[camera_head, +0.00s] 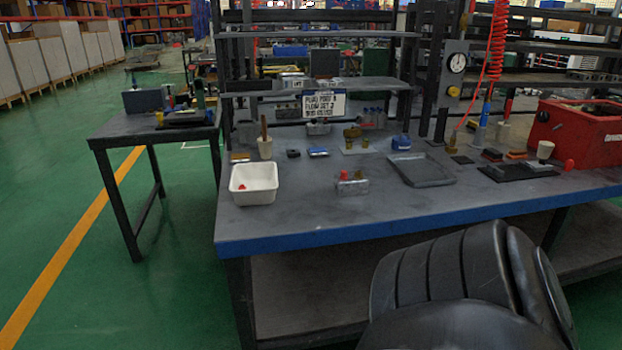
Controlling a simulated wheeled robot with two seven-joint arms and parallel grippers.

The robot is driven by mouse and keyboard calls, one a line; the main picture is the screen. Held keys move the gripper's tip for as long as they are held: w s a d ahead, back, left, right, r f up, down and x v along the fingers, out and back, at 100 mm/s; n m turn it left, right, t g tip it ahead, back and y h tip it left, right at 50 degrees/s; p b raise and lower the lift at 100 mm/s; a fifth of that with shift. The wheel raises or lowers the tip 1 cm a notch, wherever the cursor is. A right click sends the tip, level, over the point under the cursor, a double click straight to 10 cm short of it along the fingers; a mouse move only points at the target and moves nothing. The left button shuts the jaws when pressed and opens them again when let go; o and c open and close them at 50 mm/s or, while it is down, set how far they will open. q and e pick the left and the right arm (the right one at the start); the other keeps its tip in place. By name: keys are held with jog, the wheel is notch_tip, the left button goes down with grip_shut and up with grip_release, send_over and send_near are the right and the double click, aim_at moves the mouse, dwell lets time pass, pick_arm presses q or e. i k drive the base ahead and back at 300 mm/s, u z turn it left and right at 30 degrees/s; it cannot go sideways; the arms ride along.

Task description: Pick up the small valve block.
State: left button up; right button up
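A small silvery block with a red cap (352,183), which looks like a valve block, sits on the workbench (300,222) near its front edge, left of the dark tray. A second small metallic block (319,128) stands farther back under the sign; I cannot tell exactly what it is. Brass fittings (352,132) sit on a pale plate behind the front block. Neither of my grippers shows. A black ribbed part of my own body fills the bottom right, in front of the bench.
A white bin (254,184) with a small red item inside stands left of the front block. A dark flat tray (421,170) lies to its right. A red toolbox (576,132) stands at the far right. A sign (324,104) hangs at the shelf. The bench front is mostly clear.

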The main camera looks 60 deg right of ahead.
aim_at(352, 185)
jog(key=z, duration=0.4)
jog(key=i, duration=0.95)
jog(key=z, duration=0.8)
